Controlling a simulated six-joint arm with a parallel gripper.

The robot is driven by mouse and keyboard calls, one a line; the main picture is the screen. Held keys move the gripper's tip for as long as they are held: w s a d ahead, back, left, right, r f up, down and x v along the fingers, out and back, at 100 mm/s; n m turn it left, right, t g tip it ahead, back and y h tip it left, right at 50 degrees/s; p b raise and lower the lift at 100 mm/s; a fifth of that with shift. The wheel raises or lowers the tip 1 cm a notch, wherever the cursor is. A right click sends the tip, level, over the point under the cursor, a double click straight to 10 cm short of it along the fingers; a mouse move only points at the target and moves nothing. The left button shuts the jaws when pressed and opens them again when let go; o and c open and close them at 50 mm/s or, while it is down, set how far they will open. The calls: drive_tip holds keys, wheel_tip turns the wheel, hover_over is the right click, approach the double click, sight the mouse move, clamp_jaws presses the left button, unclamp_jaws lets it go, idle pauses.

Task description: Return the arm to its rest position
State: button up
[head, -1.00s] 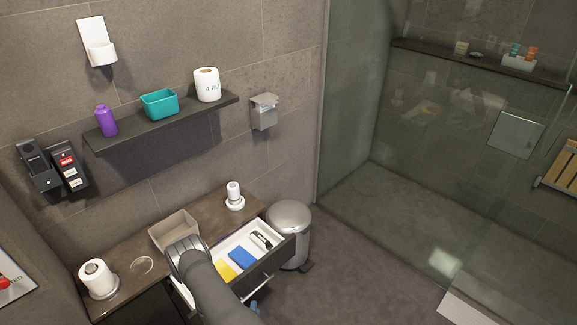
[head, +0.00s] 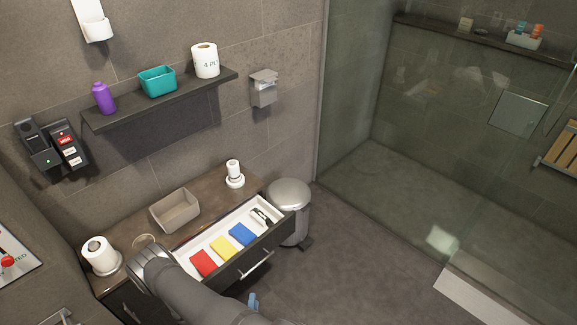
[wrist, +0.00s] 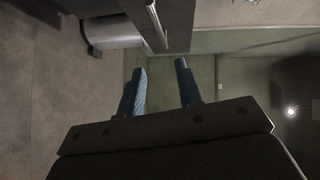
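My gripper (wrist: 160,68) shows in the wrist view with two blue fingers apart and nothing between them. In the head view, my grey arm (head: 190,293) crosses the bottom in front of the vanity, and a small blue part, likely a fingertip (head: 253,300), shows below the drawer. The wrist view shows a drawer handle (wrist: 156,24) and the metal bin (wrist: 113,32) ahead of the fingers. The arm covers part of the counter's front.
The drawer (head: 257,264) stands open, holding red (head: 204,262), yellow (head: 224,247) and blue (head: 243,234) blocks and a dark item (head: 262,216). Floor to the right is clear.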

sight(257, 264)
drive_tip(key=w, duration=0.5)
drive_tip(key=w+f, duration=0.1)
drive_tip(key=w, duration=0.5)
drive_tip(key=w+f, duration=0.1)
drive_tip(key=w, duration=0.4)
drive_tip(key=shift+w+d+f, duration=0.1)
drive_tip(key=shift+w+f, duration=0.05)
drive_tip(key=shift+w, duration=0.15)
drive_tip(key=shift+w+a, duration=0.1)
drive_tip(key=shift+a, duration=0.1)
drive_tip(key=s+r, duration=0.2)
drive_tip(key=s, duration=1.3)
drive_tip(key=shift+s, duration=0.25)
drive_tip(key=shift+d, duration=0.1)
